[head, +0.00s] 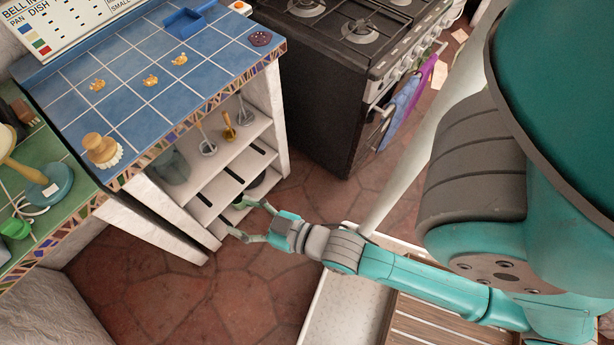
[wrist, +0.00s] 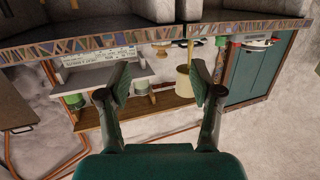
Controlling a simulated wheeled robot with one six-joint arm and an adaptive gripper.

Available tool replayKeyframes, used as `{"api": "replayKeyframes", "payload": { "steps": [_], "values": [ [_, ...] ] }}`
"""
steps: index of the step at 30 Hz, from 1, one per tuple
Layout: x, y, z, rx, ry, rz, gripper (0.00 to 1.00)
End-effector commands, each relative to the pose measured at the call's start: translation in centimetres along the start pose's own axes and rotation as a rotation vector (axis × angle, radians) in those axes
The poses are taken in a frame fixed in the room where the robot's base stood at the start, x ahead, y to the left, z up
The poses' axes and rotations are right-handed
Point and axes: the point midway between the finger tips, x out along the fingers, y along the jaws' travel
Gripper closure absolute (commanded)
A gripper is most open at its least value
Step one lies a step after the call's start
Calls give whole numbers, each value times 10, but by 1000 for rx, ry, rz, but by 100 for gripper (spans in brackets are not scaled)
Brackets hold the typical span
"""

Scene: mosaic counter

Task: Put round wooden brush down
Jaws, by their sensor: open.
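The round wooden brush (head: 102,150) stands on the blue tiled counter (head: 132,62) near its front left corner, in the head view. It has a round wooden knob on top and pale bristles below. My gripper (head: 252,219) is well away from it, lower and to the right, in front of the open shelves. In the wrist view my gripper (wrist: 159,92) has its two fingers spread apart with nothing between them. The brush cannot be made out in the wrist view.
A blue tray (head: 185,22), several small yellowish pieces (head: 150,80) and a dark red round item (head: 260,39) are on the counter. A green counter (head: 60,200) adjoins at left. A black stove (head: 335,85) stands at right. Open tiled floor lies below.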

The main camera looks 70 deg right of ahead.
Motion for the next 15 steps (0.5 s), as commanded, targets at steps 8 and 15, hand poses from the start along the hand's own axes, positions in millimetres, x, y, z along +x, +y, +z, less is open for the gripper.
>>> {"api": "replayKeyframes", "payload": {
  "steps": [8, 15],
  "values": [
    [-100, 0, 13, 0, -71, 0, 35],
    [-163, 0, 4, 0, -113, 0, 35]
  ]
}}
